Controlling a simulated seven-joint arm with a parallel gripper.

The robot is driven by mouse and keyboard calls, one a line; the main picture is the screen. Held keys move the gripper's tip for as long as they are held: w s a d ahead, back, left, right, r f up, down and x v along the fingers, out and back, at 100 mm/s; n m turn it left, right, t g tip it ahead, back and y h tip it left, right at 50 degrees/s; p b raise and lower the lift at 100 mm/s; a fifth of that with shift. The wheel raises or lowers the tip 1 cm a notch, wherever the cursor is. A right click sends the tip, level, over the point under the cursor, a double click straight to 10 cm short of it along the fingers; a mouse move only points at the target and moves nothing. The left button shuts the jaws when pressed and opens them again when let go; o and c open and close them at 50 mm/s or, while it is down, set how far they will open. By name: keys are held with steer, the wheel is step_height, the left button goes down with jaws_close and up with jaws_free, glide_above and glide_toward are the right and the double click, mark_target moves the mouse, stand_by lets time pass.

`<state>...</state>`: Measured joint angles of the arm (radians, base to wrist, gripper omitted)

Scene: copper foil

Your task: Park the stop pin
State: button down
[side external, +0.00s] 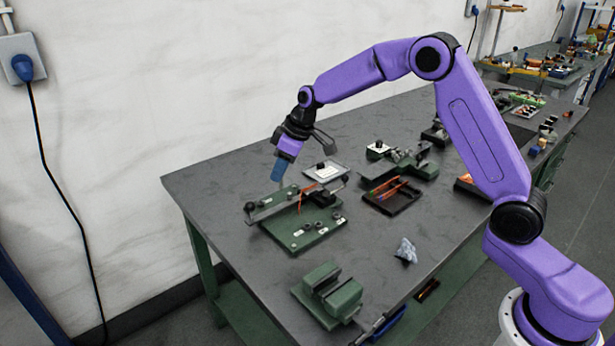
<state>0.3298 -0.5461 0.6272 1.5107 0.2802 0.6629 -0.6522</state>
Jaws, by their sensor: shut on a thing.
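My gripper (279,171) points down above the back left part of a green fixture plate (300,238). Its blue fingers look shut, and the small thing between them, which I take to be the stop pin, is too small to make out. The fingertips appear at about the height of the long grey bar (272,208) on the plate; whether they touch anything is unclear. Several small dark knobs or posts with white labels (298,232) stand on the plate. A thin reddish piece (300,199) shows near the bar.
Behind the fixture lies a light tray with a white card (325,171). To the right are a dark tray with orange strips (392,196) and a green device (412,166). A green vise (329,296) and a crumpled cloth (406,251) are nearer. The table's left end (205,180) is clear.

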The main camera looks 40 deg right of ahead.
steer(key=w+f, duration=0.8)
steer(key=w, duration=0.2)
steer(key=shift+w+a+f, duration=0.2)
steer(key=shift+a, duration=0.05)
stand_by(0.3)
steer(key=shift+f, duration=2.05)
stand_by(2.9)
steer(key=c, duration=1.3)
jaws_free()
steer(key=shift+r, duration=0.15)
steer(key=shift+r, duration=1.35)
